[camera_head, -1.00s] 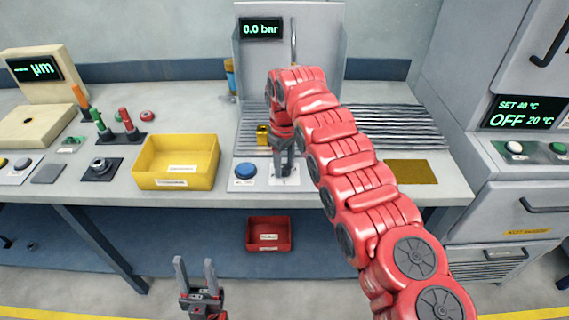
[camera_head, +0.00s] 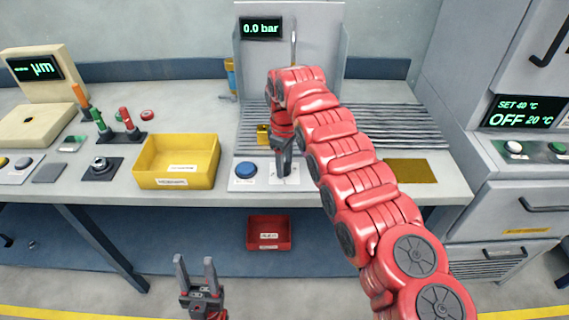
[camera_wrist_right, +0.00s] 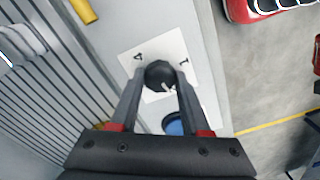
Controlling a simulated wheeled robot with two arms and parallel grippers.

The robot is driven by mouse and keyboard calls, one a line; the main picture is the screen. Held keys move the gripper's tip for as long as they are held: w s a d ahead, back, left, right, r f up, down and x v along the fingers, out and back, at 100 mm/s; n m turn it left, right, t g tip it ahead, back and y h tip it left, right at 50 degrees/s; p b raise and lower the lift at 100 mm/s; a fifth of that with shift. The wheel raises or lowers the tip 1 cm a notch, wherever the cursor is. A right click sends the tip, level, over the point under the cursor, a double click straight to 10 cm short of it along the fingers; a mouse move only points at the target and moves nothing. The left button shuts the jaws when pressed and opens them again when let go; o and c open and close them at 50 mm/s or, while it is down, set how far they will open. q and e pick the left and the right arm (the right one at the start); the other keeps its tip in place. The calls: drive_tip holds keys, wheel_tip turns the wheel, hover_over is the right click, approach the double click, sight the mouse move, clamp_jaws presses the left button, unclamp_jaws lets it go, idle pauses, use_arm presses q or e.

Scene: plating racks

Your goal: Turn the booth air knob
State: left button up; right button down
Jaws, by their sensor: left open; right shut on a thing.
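The booth air knob (camera_wrist_right: 160,75) is a round black knob with a pale pointer mark, on a white plate (camera_wrist_right: 180,49) with small black marks. In the right wrist view my right gripper (camera_wrist_right: 160,77) has one finger on each side of the knob and is shut on it. In the head view my right gripper (camera_head: 282,172) reaches down over the white plate and hides the knob. A display (camera_head: 261,28) above the booth reads 0.0 bar. My left gripper (camera_head: 195,264) is open and empty, low in front of the bench.
A blue button (camera_head: 245,170) sits just left of the knob plate. A yellow bin (camera_head: 176,183) stands further left on the bench. A red bin (camera_head: 268,243) is below the bench. A ribbed grate (camera_head: 390,127) lies behind my right arm.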

sight(285, 166)
drive_tip(key=shift+c, duration=1.8)
unclamp_jaws()
drive_tip(key=shift+r, duration=0.35)
drive_tip(key=r+p, duration=0.1)
drive_tip(key=r, duration=0.1)
drive_tip(key=r+p, duration=0.1)
drive_tip(key=r, duration=0.2)
drive_tip(key=shift+a+r, duration=0.2)
drive_tip(key=shift+r, duration=0.05)
wheel_tip(285, 166, up, 11)
drive_tip(key=p, duration=1.1)
drive_tip(key=shift+d, duration=0.2)
drive_tip(key=shift+r, duration=0.1)
